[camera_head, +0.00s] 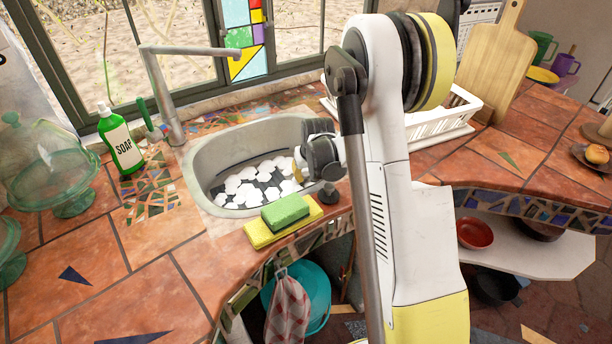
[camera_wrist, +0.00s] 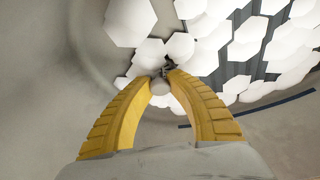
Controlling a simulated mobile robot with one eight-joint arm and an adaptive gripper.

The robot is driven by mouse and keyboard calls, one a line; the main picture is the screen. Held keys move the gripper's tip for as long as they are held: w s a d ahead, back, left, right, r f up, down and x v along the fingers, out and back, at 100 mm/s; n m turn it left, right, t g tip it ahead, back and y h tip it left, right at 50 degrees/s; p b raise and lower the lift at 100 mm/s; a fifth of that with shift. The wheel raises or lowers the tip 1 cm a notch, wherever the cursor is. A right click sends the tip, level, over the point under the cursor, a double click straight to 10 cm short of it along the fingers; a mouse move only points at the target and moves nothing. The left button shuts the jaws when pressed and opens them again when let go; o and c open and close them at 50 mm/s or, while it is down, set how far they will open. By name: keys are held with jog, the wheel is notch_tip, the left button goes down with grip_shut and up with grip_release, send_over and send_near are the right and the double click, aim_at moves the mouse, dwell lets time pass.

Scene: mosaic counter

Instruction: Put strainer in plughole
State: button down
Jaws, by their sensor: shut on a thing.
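My gripper (camera_wrist: 162,78) has its yellow fingertips closed on a small pale round knob (camera_wrist: 160,87), which I take to be the strainer's. A small dark part shows just beyond the tips; the rest of the strainer cannot be made out. In the head view my gripper (camera_head: 297,172) is over the right part of the grey sink basin (camera_head: 212,186), partly hidden by my arm. White hexagonal shapes on a dark ground (camera_head: 245,190) show in the basin and below the fingers in the wrist view. I cannot make out the plughole.
A green sponge (camera_head: 285,211) lies on a yellow one (camera_head: 259,235) at the sink's front edge. The faucet (camera_head: 164,95) and soap bottle (camera_head: 120,145) stand left. A white dish rack (camera_head: 441,122) is behind my arm. A small dark item (camera_head: 328,196) sits at the basin's right edge.

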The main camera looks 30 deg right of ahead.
jog(key=shift+f, duration=0.2)
dwell(0.5)
jog(key=c, duration=0.7)
grip_release()
jog(key=shift+c, duration=0.2)
notch_tip(320, 180, up, 12)
jog(key=p, duration=0.7)
jog(key=shift+r, duration=0.1)
dwell(0.3)
